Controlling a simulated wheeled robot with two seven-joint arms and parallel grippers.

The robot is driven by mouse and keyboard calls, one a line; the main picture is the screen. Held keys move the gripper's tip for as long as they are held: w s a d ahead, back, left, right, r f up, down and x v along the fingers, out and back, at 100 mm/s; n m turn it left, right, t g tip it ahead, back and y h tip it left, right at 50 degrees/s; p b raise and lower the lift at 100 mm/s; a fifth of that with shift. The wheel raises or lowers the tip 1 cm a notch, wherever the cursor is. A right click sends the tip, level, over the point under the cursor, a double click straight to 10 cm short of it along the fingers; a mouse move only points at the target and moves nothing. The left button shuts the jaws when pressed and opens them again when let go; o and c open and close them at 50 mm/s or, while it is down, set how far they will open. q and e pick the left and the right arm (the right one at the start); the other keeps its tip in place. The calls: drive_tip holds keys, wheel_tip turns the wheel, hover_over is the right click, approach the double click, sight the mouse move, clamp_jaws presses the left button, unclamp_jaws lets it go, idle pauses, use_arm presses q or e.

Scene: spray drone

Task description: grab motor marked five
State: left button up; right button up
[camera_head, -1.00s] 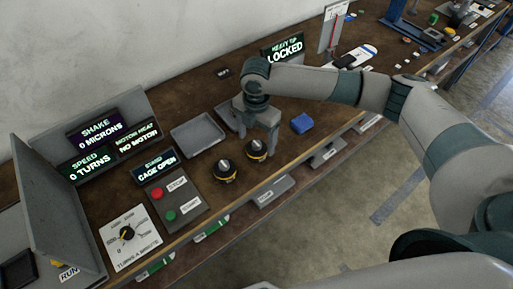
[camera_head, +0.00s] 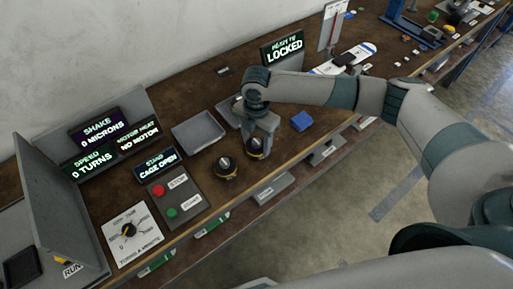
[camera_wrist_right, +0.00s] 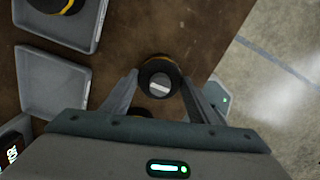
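Two black motors with yellow bands and silvery tops stand upright near the bench's front edge. The left motor (camera_head: 226,168) stands clear. The right motor (camera_head: 254,148) is at the fingers of my right gripper (camera_head: 262,138). In the right wrist view this motor (camera_wrist_right: 160,78) sits between the two spread fingers of the gripper (camera_wrist_right: 161,84), near their tips. The fingers look open, with small gaps beside the motor. Another dark round part shows under the palm. No number is legible on the motors. My left gripper is not in view.
An empty grey tray (camera_head: 198,133) lies left of the gripper. A second tray (camera_wrist_right: 88,42) holds a yellow-banded part in the wrist view. A blue block (camera_head: 302,121) lies to the right. The button panel (camera_head: 174,197) and an open cage-like panel stand left.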

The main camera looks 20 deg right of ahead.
drive_tip(key=shift+r, duration=0.15)
drive_tip(key=shift+w+r+b, duration=0.1)
drive_tip(key=shift+r+b, duration=0.3)
drive_tip(key=shift+r, duration=0.1)
drive_tip(key=r+b, duration=0.1)
drive_tip(key=d+r, duration=0.1)
drive_tip(key=r, duration=0.1)
drive_tip(key=shift+s+b, duration=0.2)
drive_tip(key=shift+b, duration=0.15)
drive_tip(key=s+d+r+b, duration=0.3)
drive_tip(key=s+d+r, duration=0.2)
drive_tip(key=d, duration=0.4)
drive_tip(key=shift+d+r, duration=0.2)
drive_tip(key=shift+r, duration=0.7)
drive_tip(key=shift+s, duration=0.1)
